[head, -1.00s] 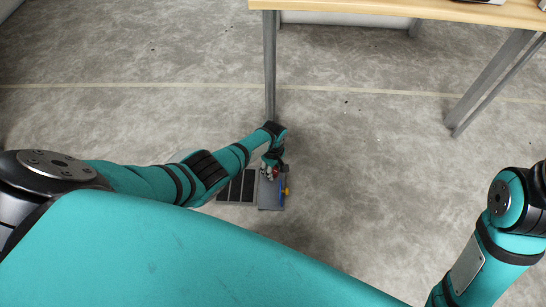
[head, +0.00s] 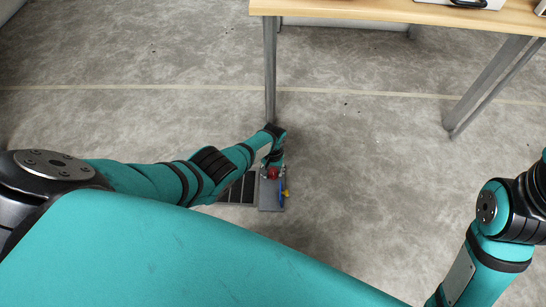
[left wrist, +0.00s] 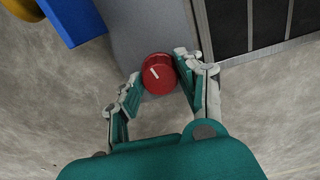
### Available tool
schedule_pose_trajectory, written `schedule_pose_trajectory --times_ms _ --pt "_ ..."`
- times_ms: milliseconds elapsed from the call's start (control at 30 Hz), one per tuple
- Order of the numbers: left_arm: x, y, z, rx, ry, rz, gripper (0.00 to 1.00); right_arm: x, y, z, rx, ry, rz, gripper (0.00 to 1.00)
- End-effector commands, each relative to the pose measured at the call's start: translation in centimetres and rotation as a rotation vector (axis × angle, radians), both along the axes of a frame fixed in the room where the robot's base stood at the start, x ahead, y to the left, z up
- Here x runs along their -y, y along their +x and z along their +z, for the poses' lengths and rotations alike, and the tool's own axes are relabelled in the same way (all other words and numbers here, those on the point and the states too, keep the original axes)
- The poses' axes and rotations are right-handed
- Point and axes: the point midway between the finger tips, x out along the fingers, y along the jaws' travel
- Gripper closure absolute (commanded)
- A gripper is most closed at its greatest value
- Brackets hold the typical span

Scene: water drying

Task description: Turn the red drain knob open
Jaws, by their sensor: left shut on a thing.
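The red drain knob (left wrist: 158,74) shows in the left wrist view, round, with a white mark slanting on its face. It sits on a grey unit (left wrist: 150,30). My left gripper (left wrist: 160,80) has a finger on each side of the knob and is shut on it. In the head view the knob (head: 272,173) shows small at the end of my left arm, with the grey unit (head: 270,201) low on the floor. My left gripper (head: 272,168) is partly hidden by its own wrist there. My right gripper is out of view; only my right arm shows at the right edge.
A dark panelled part (head: 238,188) lies left of the grey unit. A blue part (head: 282,192) with a yellow end is on its right side. A wooden table (head: 400,12) stands behind, its metal leg (head: 270,70) close to my left arm. Open concrete floor lies to the right.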

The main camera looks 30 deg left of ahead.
Motion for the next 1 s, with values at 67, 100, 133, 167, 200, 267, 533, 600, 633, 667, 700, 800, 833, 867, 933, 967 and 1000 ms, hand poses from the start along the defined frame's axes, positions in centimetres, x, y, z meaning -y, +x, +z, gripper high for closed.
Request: schedule_pose_trajectory --times_ms 67,100,133,167,200,267,533,600,633,667,700,800,833,867,933,967,1000 --pt "0.27 -0.32 -0.14 -0.009 -0.005 -0.049 0.95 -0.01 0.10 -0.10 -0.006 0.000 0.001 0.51" --pt "0.27 -0.33 -0.14 -0.009 -0.005 -0.073 0.95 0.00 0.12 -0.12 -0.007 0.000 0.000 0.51" --pt "0.26 -0.32 -0.14 -0.009 -0.005 -0.090 0.95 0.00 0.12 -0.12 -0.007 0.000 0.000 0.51" --pt "0.27 -0.33 -0.15 -0.009 -0.005 -0.105 0.95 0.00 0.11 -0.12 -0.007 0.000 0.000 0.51" --pt "0.27 -0.33 -0.15 -0.009 -0.005 -0.124 0.95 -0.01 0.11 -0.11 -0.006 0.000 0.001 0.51" --pt "0.26 -0.34 -0.15 -0.009 -0.005 -0.148 0.95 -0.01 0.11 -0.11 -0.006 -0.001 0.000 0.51" --pt "0.25 -0.35 -0.16 -0.009 -0.004 -0.209 0.95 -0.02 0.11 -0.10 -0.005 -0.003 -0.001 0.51" --pt "0.24 -0.35 -0.16 -0.009 -0.004 -0.214 0.95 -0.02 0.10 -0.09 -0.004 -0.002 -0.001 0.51" --pt "0.24 -0.35 -0.16 -0.009 -0.004 -0.215 0.95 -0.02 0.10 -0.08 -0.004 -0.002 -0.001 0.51" --pt "0.24 -0.35 -0.17 -0.009 -0.004 -0.216 0.95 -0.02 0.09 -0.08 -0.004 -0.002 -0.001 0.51" --pt "0.24 -0.35 -0.17 -0.009 -0.004 -0.217 0.95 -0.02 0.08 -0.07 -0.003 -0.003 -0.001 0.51" --pt "0.23 -0.36 -0.17 -0.009 -0.004 -0.217 0.95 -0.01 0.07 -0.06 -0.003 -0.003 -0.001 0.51" --pt "0.23 -0.35 -0.17 -0.009 -0.004 -0.217 0.95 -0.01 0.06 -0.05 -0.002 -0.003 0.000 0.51" --pt "0.23 -0.35 -0.17 -0.009 -0.004 -0.216 0.95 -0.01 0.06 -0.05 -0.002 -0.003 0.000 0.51" --pt "0.23 -0.35 -0.17 -0.009 -0.004 -0.216 0.95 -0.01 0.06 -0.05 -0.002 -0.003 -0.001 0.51" --pt "0.23 -0.35 -0.17 -0.009 -0.004 -0.216 0.95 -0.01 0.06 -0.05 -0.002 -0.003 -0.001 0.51" --pt "0.22 -0.35 -0.17 -0.009 -0.004 -0.216 0.58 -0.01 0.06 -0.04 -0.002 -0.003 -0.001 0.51"
